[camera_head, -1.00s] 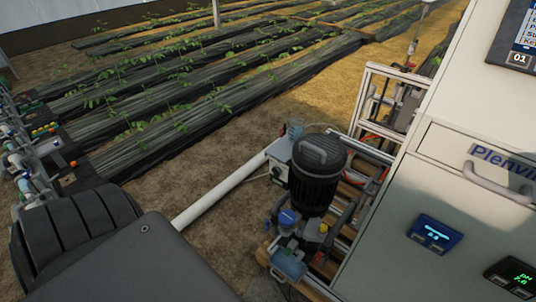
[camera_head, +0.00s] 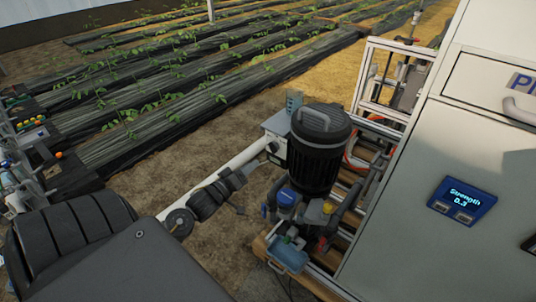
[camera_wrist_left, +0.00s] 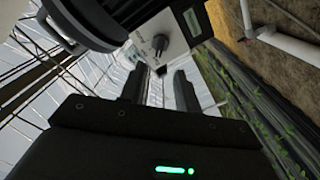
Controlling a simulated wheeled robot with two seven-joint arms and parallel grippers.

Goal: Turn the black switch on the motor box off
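The motor box (camera_head: 276,126) is a small grey box beside the black motor (camera_head: 319,150) in the head view. In the left wrist view its pale front panel (camera_wrist_left: 178,28) shows at the top, with the black switch (camera_wrist_left: 158,43) on it. My left gripper (camera_head: 252,167) is close in front of the box. My right gripper is not in view.
A white pipe (camera_head: 240,159) runs beside my left arm towards the box. The blue-capped pump parts (camera_head: 286,198) sit below the motor. A white cabinet (camera_head: 440,150) with a blue display (camera_head: 461,199) stands at the right. Planted rows lie behind.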

